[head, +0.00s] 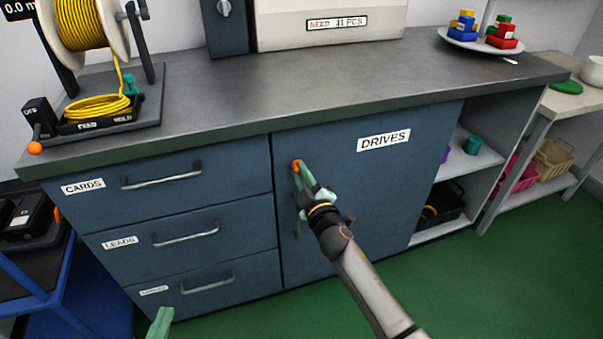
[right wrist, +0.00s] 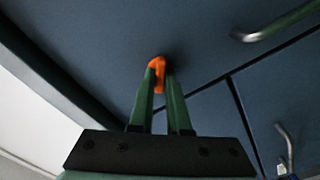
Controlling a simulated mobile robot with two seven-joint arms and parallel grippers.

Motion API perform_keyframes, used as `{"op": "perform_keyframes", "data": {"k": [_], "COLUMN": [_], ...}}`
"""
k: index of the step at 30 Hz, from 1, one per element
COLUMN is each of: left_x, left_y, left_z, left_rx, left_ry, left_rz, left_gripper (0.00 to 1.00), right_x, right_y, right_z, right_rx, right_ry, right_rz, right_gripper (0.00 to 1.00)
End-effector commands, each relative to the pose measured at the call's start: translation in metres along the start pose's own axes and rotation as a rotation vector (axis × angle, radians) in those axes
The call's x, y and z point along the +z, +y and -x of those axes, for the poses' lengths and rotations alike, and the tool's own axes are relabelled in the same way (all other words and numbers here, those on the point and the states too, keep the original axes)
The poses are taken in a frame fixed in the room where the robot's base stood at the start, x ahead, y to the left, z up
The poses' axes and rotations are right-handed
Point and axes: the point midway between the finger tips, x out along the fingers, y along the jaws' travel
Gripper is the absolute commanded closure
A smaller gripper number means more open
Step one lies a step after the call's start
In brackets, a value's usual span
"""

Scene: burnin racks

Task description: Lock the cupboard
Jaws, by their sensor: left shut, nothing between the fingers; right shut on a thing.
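The cupboard door (head: 370,200) labelled DRIVES (head: 384,140) is blue and looks closed, flush with the front. A small orange key or knob (head: 297,165) sits near the door's upper left corner. My right gripper (head: 299,174) is shut on it; in the right wrist view both green fingertips (right wrist: 166,75) meet the orange piece (right wrist: 158,65) against the blue panel. The right gripper and wrist partly cover the door's left part. My left gripper (head: 160,324) shows only its green fingertips at the bottom edge, shut and empty, away from the door.
Drawers labelled CARDS (head: 83,187) and LEADS (head: 120,242) are left of the door, with protruding handles. The counter (head: 330,75) above carries a cable reel (head: 78,25) and a plate of bricks (head: 480,40). Open shelves (head: 470,160) lie right. A blue cart (head: 65,285) stands at lower left.

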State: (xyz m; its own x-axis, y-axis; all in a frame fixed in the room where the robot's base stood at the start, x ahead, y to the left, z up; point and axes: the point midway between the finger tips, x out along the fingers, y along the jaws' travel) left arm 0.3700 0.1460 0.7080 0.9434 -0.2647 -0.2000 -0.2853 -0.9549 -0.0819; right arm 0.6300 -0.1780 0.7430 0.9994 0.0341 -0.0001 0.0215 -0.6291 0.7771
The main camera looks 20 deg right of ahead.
Motion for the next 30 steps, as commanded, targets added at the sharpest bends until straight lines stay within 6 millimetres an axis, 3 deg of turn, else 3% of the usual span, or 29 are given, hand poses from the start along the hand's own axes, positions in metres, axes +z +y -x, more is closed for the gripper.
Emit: {"op": "perform_keyframes", "data": {"k": [15, 30], "left_x": [-0.0059, -0.0037], "left_y": [-0.0012, -0.0012], "left_z": [-0.0005, -0.0006], "left_rx": [0.000, 0.000], "left_ry": [0.022, 0.010], "left_rz": [-0.007, -0.005], "left_gripper": [1.00, 1.00], "right_x": [-0.0010, -0.0008], "right_y": [0.0001, -0.0003], "right_z": [-0.0010, -0.0010], "right_rx": [0.004, 0.005], "right_ry": [0.002, 0.002], "right_rz": [0.465, 0.683], "right_gripper": [1.00, 1.00]}}
